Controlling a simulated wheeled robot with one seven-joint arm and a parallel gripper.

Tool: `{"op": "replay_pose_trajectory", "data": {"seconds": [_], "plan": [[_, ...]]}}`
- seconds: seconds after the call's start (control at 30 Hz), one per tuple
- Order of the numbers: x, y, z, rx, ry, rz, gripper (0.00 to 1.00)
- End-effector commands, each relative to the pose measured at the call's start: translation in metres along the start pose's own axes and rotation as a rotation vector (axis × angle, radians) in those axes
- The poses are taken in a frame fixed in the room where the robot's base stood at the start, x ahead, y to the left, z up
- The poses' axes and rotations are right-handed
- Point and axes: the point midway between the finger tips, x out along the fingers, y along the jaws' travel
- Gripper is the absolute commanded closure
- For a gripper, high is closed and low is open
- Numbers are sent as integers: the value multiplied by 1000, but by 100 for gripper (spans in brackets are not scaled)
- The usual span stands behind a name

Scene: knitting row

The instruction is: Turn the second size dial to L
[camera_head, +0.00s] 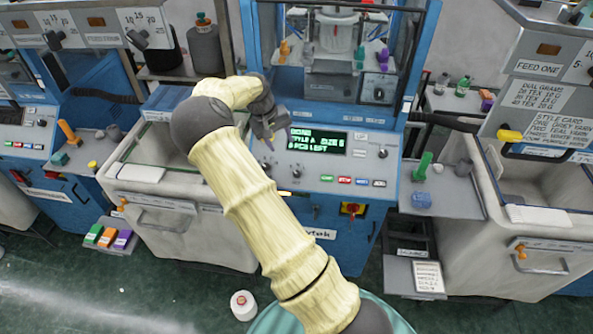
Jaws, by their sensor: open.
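The blue knitting machine in the middle has a sloping control panel (345,172) with a green-lit display (318,142). A round knob (383,153) sits at the panel's right side, and another small knob (297,171) sits below the display. Their markings are too small to read, so I cannot tell which is the second size dial. My gripper (268,140) is open over the panel's left part, just left of the display.
Coloured buttons (345,180) line the panel's lower edge, and a red-and-yellow switch (352,209) is below. A green peg (423,165) stands on the right shelf. Grey bins (170,230) flank the machine. A white spool (243,305) lies on the green floor.

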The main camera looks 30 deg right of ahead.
Motion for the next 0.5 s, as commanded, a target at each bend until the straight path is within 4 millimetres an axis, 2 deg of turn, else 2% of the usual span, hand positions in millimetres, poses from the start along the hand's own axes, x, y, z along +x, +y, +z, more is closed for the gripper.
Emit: {"op": "replay_pose_trajectory", "data": {"seconds": [0.27, 0.5], "plan": [[11, 0, 0, 0, -2, 0, 52], [48, 2, 1, 2, -4, 1, 52]]}}
